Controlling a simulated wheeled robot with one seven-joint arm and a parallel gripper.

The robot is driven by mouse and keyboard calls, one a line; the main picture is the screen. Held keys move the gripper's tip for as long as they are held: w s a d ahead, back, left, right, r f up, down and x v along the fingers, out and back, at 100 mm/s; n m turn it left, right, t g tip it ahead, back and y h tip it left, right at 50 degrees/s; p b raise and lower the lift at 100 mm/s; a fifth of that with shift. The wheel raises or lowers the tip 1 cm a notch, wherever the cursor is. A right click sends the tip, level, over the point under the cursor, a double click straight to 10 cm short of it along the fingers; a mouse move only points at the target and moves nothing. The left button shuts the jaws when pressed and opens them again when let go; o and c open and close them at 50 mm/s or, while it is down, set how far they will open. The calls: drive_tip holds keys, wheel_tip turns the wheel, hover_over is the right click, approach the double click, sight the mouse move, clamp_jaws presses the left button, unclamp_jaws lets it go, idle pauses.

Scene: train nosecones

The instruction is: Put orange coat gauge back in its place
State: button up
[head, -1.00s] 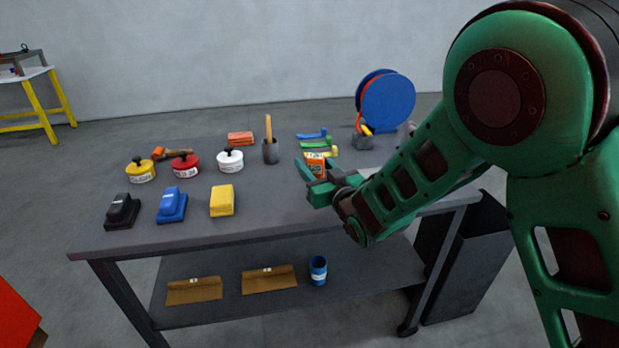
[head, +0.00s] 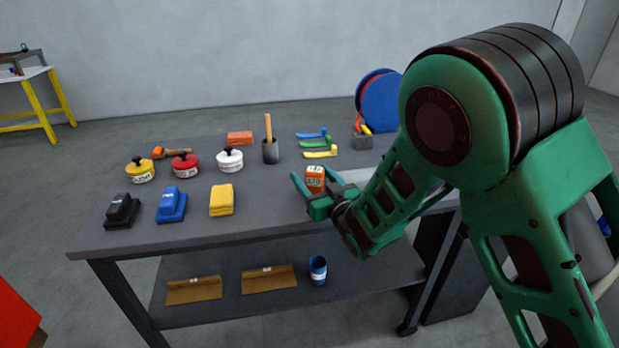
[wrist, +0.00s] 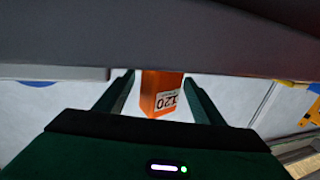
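The orange coat gauge (head: 315,178) is a small orange block with a white label. In the head view it is at my gripper (head: 320,195), over the front right part of the workbench. In the wrist view the gauge (wrist: 163,95) sits between the fingertips of my gripper (wrist: 160,88), its label reading 120 upside down. The fingers appear closed on its sides, with a thin gap seeming to show at the left one. I cannot tell how high the gauge is above the bench top. No marked place for it is clearly seen.
Blue, green and yellow (head: 320,154) handled tools lie behind the gauge. A blue reel (head: 380,98) stands back right. The front middle is clear.

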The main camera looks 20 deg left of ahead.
sight(321, 184)
drive_tip(key=shift+r, duration=0.1)
drive_tip(key=v, duration=0.8)
drive_tip(key=shift+w+d, duration=0.15)
drive_tip(key=shift+w, duration=0.05)
drive_tip(key=shift+v, duration=0.75)
drive_tip(key=shift+s+d+f, duration=0.25)
drive_tip(key=shift+s+d, duration=0.05)
drive_tip(key=shift+d, duration=0.1)
drive_tip(key=shift+s+d, duration=0.15)
drive_tip(key=shift+s, duration=0.1)
drive_tip(key=shift+s+d+r, duration=0.2)
drive_tip(key=shift+d+r, duration=0.1)
drive_tip(key=shift+r, duration=0.05)
